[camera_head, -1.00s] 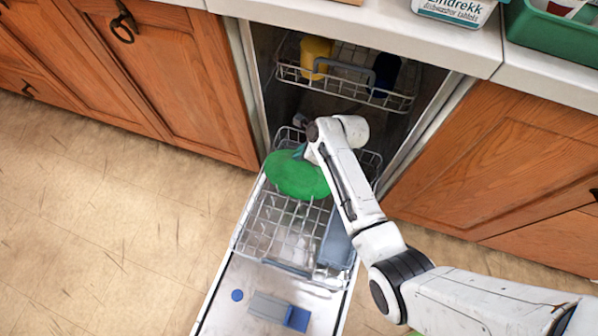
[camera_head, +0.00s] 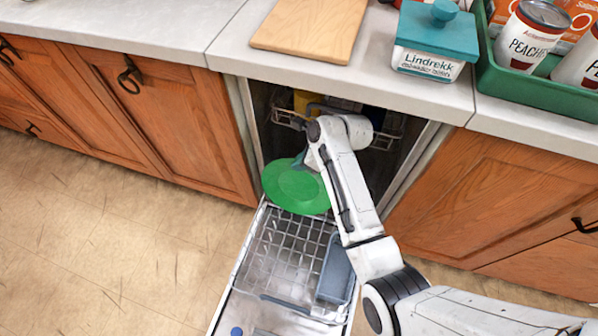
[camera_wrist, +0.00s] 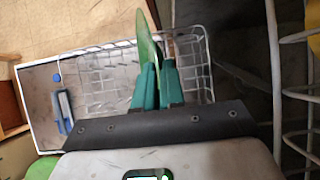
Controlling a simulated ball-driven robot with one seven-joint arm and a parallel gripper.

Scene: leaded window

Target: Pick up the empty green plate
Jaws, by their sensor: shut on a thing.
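The green plate (camera_head: 293,188) is tilted, with its broad face toward the head camera, above the back part of the lower dishwasher rack (camera_head: 275,255). Its face is bare. My gripper (camera_head: 302,158) is at the plate's far upper edge, partly hidden by my own arm. In the wrist view the plate (camera_wrist: 146,40) shows nearly edge-on, with its rim between the teal fingers of my gripper (camera_wrist: 158,72). The fingers are shut on it. The plate appears clear of the rack's wires.
The dishwasher door is down and the lower rack is pulled out. The upper rack (camera_head: 290,118) holds a yellow item (camera_head: 301,101) close behind my wrist. On the counter are a cutting board (camera_head: 308,25), a tablet box (camera_head: 432,45) and a green crate (camera_head: 535,88) with cans.

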